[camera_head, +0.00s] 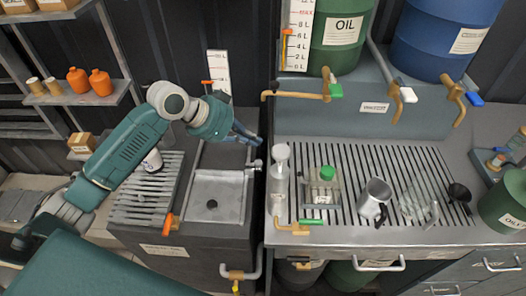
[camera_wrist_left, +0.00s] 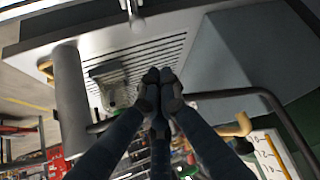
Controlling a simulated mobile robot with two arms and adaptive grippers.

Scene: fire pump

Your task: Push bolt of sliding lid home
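I cannot surely pick out the sliding lid or its bolt in either view. My left gripper (camera_head: 247,136) reaches in from the left, above the gap between the sink (camera_head: 216,195) and the slatted worktop (camera_head: 345,150). A small metal tap (camera_head: 254,165) stands just below its fingers in the head view. In the left wrist view the dark fingertips (camera_wrist_left: 160,78) are together with nothing seen between them. Grey slats (camera_wrist_left: 145,55) show beyond them. My right gripper is in neither view.
A white funnel bottle (camera_head: 281,175), a green-capped jar (camera_head: 325,185) and a metal jug (camera_head: 374,200) stand on the worktop. The green drum (camera_head: 340,40) and blue drum (camera_head: 440,45) stand behind.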

